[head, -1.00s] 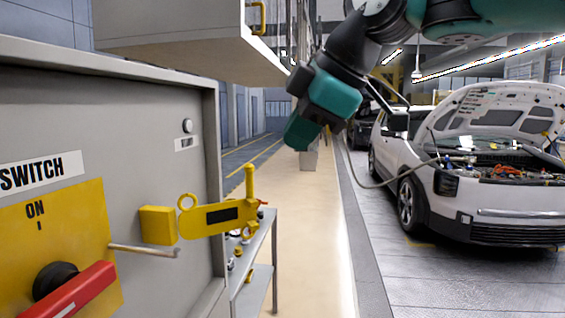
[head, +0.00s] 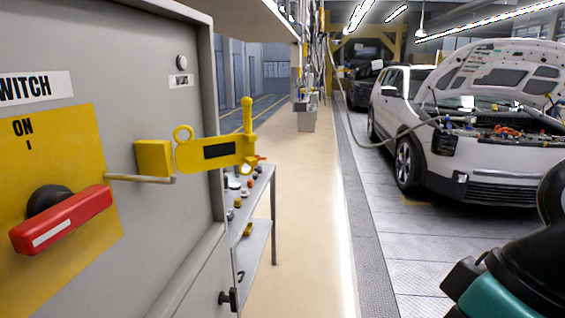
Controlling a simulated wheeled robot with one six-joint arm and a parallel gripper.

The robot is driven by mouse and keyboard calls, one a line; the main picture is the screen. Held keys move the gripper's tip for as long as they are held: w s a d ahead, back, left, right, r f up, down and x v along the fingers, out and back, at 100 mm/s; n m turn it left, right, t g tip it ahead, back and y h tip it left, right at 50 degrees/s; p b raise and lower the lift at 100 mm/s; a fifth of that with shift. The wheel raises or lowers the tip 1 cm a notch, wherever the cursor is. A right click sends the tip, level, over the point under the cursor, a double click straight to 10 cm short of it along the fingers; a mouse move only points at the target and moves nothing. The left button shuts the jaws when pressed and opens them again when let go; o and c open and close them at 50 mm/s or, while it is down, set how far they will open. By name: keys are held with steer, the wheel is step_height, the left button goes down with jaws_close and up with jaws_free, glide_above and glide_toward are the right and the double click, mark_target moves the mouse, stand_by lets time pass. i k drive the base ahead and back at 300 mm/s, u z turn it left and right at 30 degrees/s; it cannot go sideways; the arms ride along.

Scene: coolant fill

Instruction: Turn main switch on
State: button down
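The main switch has a red handle (head: 62,220) on a black hub (head: 48,199), mounted on a yellow plate (head: 85,145) at the left of the head view. The handle lies tilted, its right end higher. "ON" with a short mark is printed above the hub; the plate's left part is cut off by the picture edge. A "SWITCH" label (head: 38,88) sits above the plate. A dark and teal part of my arm shows at the lower right, well away from the switch. My gripper's fingers are not in view.
A yellow tag-like device (head: 217,153) and a thin rod (head: 140,179) stick out from the grey cabinet (head: 130,70) right of the switch. A shelf (head: 262,190) with small parts stands beyond. The aisle floor (head: 300,230) is clear. A white car (head: 430,150) with raised hood stands right.

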mark_target(54, 211)
steer(key=i, duration=5.15)
steer(key=u, duration=5.3)
steer(key=i, duration=0.5)
